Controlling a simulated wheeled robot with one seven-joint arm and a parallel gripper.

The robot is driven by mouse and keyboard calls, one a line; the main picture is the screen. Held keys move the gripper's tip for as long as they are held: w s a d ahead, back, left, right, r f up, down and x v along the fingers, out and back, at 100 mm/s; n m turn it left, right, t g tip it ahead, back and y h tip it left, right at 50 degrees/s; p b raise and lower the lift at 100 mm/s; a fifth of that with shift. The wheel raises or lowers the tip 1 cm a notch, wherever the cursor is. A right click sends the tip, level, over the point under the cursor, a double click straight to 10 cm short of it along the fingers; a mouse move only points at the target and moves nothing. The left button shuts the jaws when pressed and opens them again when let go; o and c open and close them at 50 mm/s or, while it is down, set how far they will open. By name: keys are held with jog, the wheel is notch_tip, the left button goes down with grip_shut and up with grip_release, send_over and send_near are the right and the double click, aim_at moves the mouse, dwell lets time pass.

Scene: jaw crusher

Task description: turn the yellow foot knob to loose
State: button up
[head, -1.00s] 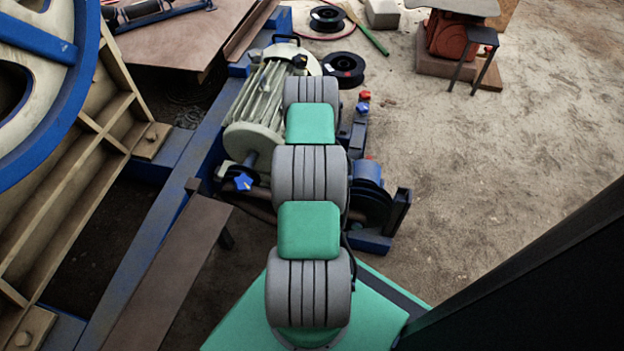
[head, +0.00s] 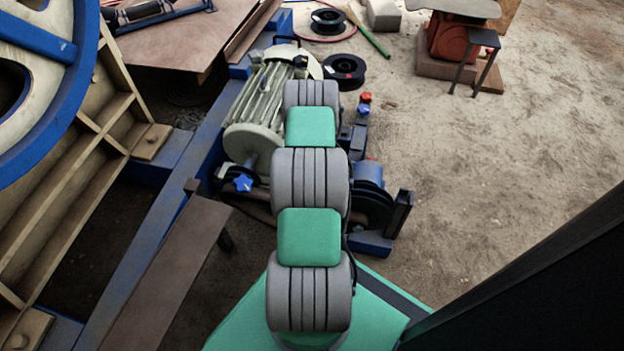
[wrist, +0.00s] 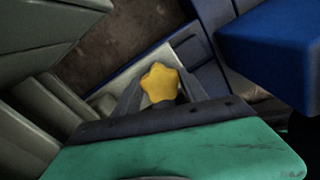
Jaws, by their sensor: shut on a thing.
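The yellow foot knob (wrist: 160,82) is star-shaped and shows in the middle of the wrist view. My gripper (wrist: 155,92) is around it, with a grey finger on each side, shut on the knob. The green and dark body of my gripper fills the bottom of the wrist view. The knob's lower part is hidden behind it. In the head view my grey and green arm hides both the gripper and the yellow knob.
A motor with cooling fins (head: 262,105) stands beside my arm. A blue star knob (head: 243,183) is left of the arm, and a red knob (head: 365,97) is right of it. A blue block (wrist: 270,55) sits close at the right in the wrist view. Sandy ground lies open at right.

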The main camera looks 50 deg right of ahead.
jog(key=shift+s+a+f, duration=0.1)
jog(key=shift+a, duration=0.1)
jog(key=o, duration=1.4)
jog(key=shift+d, duration=0.15)
jog(key=shift+c, duration=0.2)
jog(key=shift+r, duration=0.2)
notch_tip(320, 180, up, 8)
jog(key=p, duration=0.3)
jog(key=shift+f, duration=0.2)
